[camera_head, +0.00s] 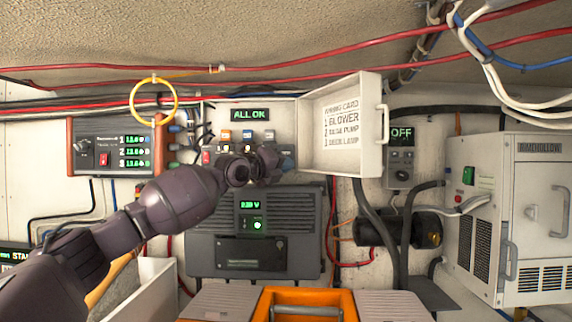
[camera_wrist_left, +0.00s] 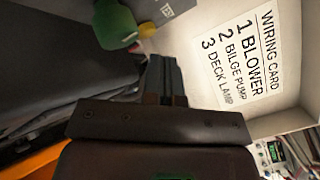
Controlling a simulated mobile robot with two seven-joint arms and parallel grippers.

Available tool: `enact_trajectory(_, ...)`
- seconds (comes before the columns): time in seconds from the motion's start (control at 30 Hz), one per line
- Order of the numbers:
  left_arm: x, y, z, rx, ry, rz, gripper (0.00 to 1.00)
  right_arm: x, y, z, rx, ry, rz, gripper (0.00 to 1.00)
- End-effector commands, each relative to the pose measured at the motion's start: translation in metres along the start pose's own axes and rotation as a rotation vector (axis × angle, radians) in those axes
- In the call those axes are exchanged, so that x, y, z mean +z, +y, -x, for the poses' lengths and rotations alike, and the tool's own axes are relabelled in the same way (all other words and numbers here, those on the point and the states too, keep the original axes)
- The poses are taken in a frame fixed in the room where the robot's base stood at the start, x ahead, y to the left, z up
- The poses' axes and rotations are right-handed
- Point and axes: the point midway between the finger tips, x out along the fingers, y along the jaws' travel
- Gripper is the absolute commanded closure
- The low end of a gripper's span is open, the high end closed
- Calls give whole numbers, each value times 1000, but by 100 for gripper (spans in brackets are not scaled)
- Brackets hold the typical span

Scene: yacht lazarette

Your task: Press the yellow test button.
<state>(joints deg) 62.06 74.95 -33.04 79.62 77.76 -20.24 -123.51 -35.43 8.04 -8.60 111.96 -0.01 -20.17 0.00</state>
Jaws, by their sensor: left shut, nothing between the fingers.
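My left arm reaches in from the lower left in the head view. Its gripper (camera_head: 270,164) is in front of the connector panel under the green "ALL OK" display (camera_head: 250,115). In the left wrist view the gripper's fingers (camera_wrist_left: 166,75) are shut and empty. Just beyond their tips is a small yellow button (camera_wrist_left: 148,30), beside a "TEST" label (camera_wrist_left: 167,11) and partly behind a green rounded part (camera_wrist_left: 116,24). A small gap seems to separate fingers and button; contact cannot be told. In the head view the yellow button is hidden by my gripper. My right gripper is not seen.
An open white cover with a wiring card (camera_head: 345,118) stands right of the panel. A grey unit (camera_head: 208,240) is below it. A display box (camera_head: 113,146) and a yellow ring (camera_head: 154,82) are to the left. An orange container (camera_head: 262,304) is at the bottom.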

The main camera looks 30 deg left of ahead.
Motion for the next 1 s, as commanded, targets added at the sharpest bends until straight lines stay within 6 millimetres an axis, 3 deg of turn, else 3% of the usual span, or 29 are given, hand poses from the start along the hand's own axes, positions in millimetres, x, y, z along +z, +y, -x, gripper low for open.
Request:
enact_trajectory(0.37, -1, -1, 1, 0, 0, -1, 100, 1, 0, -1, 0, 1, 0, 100)
enact_trajectory(1.0, -25, -23, 34, 1, 1, -2, 100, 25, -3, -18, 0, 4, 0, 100)
